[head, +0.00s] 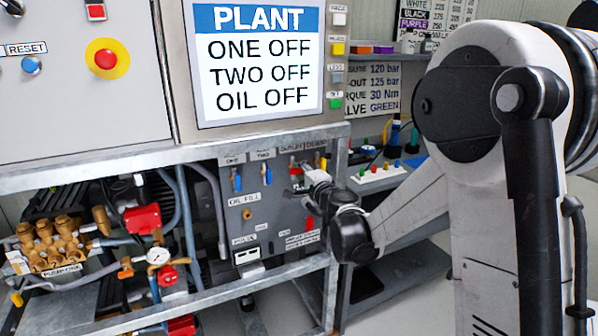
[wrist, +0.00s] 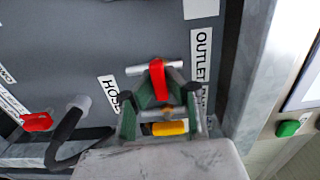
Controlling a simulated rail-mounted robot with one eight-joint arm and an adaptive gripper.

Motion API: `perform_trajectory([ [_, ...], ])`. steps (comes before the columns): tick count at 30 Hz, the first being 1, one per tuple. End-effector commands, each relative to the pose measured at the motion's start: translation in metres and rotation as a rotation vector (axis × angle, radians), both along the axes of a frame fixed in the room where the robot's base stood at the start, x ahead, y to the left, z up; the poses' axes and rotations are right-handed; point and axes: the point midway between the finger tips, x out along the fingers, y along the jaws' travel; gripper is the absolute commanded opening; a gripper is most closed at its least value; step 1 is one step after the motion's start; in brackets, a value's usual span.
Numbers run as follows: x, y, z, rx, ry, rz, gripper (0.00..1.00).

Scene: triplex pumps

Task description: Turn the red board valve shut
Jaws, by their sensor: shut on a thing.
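The red board valve (wrist: 158,80) shows in the wrist view as a red lever at a short silver pipe, its long side running across that pipe. My gripper (wrist: 158,97) has its green-edged fingers on either side of the red lever and is shut on it. The exact contact is partly hidden by the fingers. In the head view my gripper (head: 308,181) reaches the grey board (head: 260,222) from the right, and a little of the red valve (head: 295,171) shows beside its tip.
A yellow lever (wrist: 168,128) sits close by between the fingers and the wrist. Another red handle (wrist: 36,121) and a black hose (wrist: 62,140) lie left. Two blue levers (head: 237,180) are left on the board. A metal frame post (wrist: 258,70) stands close on the right.

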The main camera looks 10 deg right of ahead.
Motion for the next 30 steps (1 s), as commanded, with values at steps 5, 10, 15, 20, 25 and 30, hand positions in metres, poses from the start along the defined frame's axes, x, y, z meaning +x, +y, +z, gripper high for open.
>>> perform_trajectory([
  [5,-0.0007,0.0001,-0.0005,0.021,0.006,0.000,0.00],
  [10,-0.0007,0.0002,-0.0006,0.024,0.007,0.001,0.00],
  [15,-0.0008,0.0002,-0.0006,0.024,0.007,0.001,0.00],
  [20,-0.0006,0.0001,-0.0005,0.023,0.007,0.000,0.23],
  [25,-0.0003,0.0001,-0.0004,0.023,0.007,0.000,0.31],
  [30,-0.0012,-0.0004,-0.0003,0.023,0.007,0.000,0.31],
])
